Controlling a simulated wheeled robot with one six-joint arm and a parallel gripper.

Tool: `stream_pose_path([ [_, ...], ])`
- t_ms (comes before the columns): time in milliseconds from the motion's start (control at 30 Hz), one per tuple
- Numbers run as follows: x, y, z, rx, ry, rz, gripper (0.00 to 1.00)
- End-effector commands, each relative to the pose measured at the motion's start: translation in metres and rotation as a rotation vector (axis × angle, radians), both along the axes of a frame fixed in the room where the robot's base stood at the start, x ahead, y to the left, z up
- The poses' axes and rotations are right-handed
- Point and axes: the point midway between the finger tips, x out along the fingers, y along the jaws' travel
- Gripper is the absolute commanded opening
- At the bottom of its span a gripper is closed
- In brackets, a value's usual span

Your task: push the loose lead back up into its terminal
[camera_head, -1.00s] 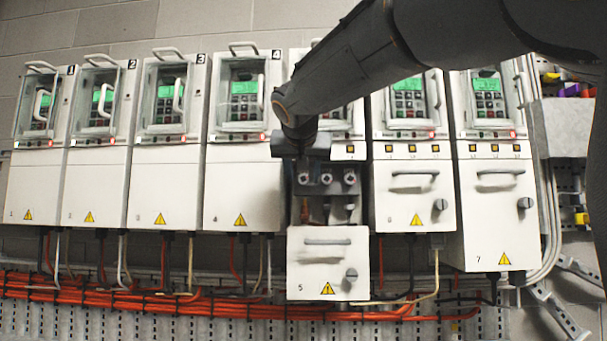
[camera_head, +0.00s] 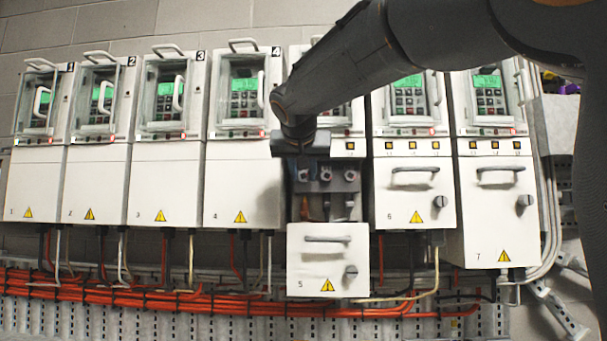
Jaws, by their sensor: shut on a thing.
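Drive 5 has its lower cover (camera_head: 328,260) slid down, baring a dark terminal bay with several round screw terminals, one of them the middle terminal (camera_head: 326,174). Below the left terminal hangs a brownish-orange lead (camera_head: 305,208). Darker leads show further right in the bay, but they are too small to tell apart. My gripper (camera_head: 303,165) points down in front of the upper left of the bay, by the left terminal. Its fingers are small and dark here, and what lies between them is hidden.
Closed drives stand on both sides, with drive 4 (camera_head: 242,185) left and drive 6 (camera_head: 414,190) right, its handle and knob sticking out. Orange cables (camera_head: 160,303) run along a perforated rail below. My arm hides the top of drive 5.

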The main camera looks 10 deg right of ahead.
Motion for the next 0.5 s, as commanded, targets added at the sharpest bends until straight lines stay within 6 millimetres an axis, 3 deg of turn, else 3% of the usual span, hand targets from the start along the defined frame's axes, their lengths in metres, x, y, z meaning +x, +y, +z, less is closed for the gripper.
stream_pose_path([
  [500,0.0020,0.0049,-0.0032,-0.368,0.120,0.001,0.00],
])
